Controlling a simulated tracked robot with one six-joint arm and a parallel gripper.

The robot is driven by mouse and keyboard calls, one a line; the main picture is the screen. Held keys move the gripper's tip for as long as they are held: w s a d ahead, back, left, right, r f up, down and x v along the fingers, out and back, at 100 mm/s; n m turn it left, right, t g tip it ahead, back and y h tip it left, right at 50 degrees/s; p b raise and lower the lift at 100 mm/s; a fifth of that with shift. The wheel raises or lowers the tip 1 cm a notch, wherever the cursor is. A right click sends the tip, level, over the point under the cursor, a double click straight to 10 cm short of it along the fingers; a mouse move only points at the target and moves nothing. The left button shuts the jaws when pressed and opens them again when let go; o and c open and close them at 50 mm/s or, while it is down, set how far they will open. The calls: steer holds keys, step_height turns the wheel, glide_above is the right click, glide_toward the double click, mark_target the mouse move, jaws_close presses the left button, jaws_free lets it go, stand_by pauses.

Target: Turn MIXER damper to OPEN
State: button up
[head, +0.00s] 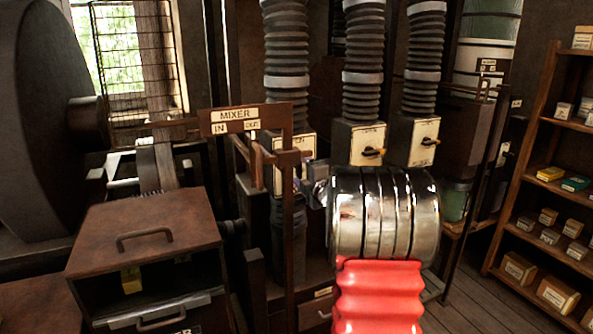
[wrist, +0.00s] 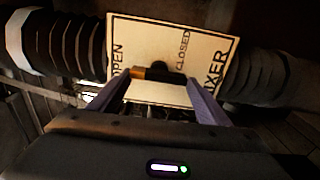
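The MIXER damper plate (wrist: 150,40) fills the top middle of the wrist view, reading OPEN at left, CLOSED right of centre and MIXER at the right edge. Its black lever (wrist: 160,71) lies across the plate's lower part, its orange tip (wrist: 137,72) at left, on the OPEN side. My gripper (wrist: 160,82) has its two purple fingers apart, one on each side of the lever; I cannot tell whether they touch it. In the head view the damper box (head: 290,149) is largely hidden behind a MIXER sign frame, and my gripper (head: 318,172) shows only in part.
The MIXER IN/OUT sign (head: 235,121) and its dark frame stand before the box. Two similar damper boxes (head: 358,143) (head: 411,143) are to the right. Some floor shows at lower right.

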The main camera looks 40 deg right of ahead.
steer(key=o, duration=0.3)
steer(key=shift+d, duration=0.1)
steer(key=shift+o, duration=0.2)
steer(key=shift+s, duration=0.1)
steer(key=shift+s, duration=0.1)
steer(key=shift+s, duration=0.2)
steer(key=v, duration=1.3)
